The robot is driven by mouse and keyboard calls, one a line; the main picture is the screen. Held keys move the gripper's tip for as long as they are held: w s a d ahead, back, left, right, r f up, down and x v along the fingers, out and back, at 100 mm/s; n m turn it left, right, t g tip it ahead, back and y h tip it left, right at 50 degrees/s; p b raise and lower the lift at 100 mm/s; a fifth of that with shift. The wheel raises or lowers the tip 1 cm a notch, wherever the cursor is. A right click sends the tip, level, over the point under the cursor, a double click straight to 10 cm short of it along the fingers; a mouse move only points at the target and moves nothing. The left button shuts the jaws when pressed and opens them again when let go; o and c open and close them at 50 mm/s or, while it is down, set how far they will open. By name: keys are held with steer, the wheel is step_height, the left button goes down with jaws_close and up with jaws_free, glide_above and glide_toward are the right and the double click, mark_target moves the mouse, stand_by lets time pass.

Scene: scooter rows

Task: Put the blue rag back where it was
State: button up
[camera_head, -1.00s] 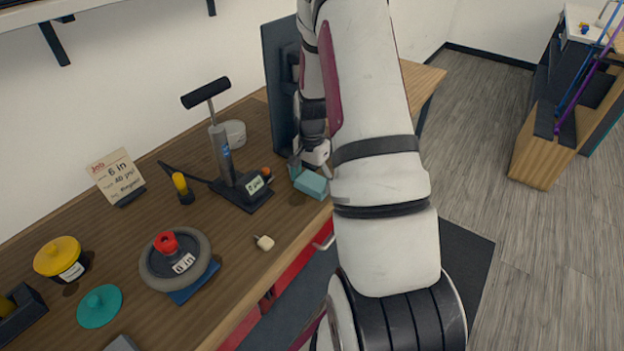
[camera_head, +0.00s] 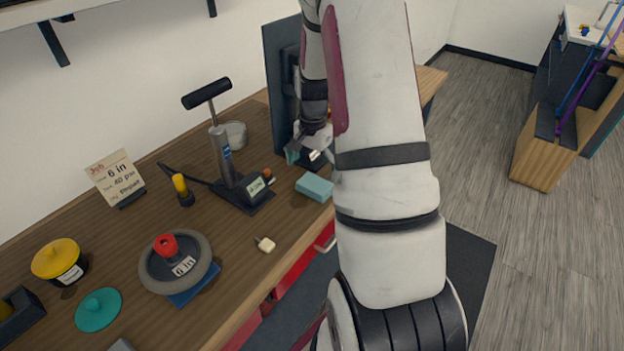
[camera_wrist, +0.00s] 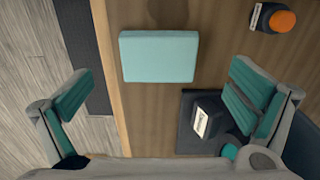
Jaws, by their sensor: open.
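A pale blue-teal folded block (camera_head: 314,187), which looks like the blue rag, lies flat on the workbench near its front edge. It also shows in the wrist view (camera_wrist: 159,56), between and ahead of my spread fingers and apart from them. My gripper (camera_head: 306,155) is open and empty, just above and behind the block. A flat dark blue piece (camera_head: 194,291) lies partly under the grey wheel (camera_head: 199,252); I cannot tell if it is cloth.
A pump with a gauge base (camera_head: 243,190) stands left of the block, with an orange-topped knob (camera_wrist: 283,21) near it. A dark upright panel (camera_head: 281,80) stands behind my gripper. A small cream piece (camera_head: 265,244) lies near the front edge. Bare bench lies between them.

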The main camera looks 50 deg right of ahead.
mark_target(313, 184)
steer(key=s+a+r+n+t, duration=0.1)
steer(key=a+r+n, duration=0.3)
steer(key=a+r, duration=0.55)
steer(key=s+a+r+n+t, duration=0.1)
steer(key=a+r+n, duration=0.35)
steer(key=r, duration=0.75)
steer(key=s+a+r+n+t, duration=0.1)
steer(key=s+a+r+n, duration=0.1)
steer(key=s+a+n, duration=0.2)
steer(key=s+a+r+n+t, duration=0.2)
steer(key=s+a+r+n, duration=0.1)
steer(key=s+a, duration=0.6)
steer(key=shift+a+r+n+b, duration=0.2)
steer(key=shift+a+n+b, duration=0.2)
steer(key=shift+a, duration=0.2)
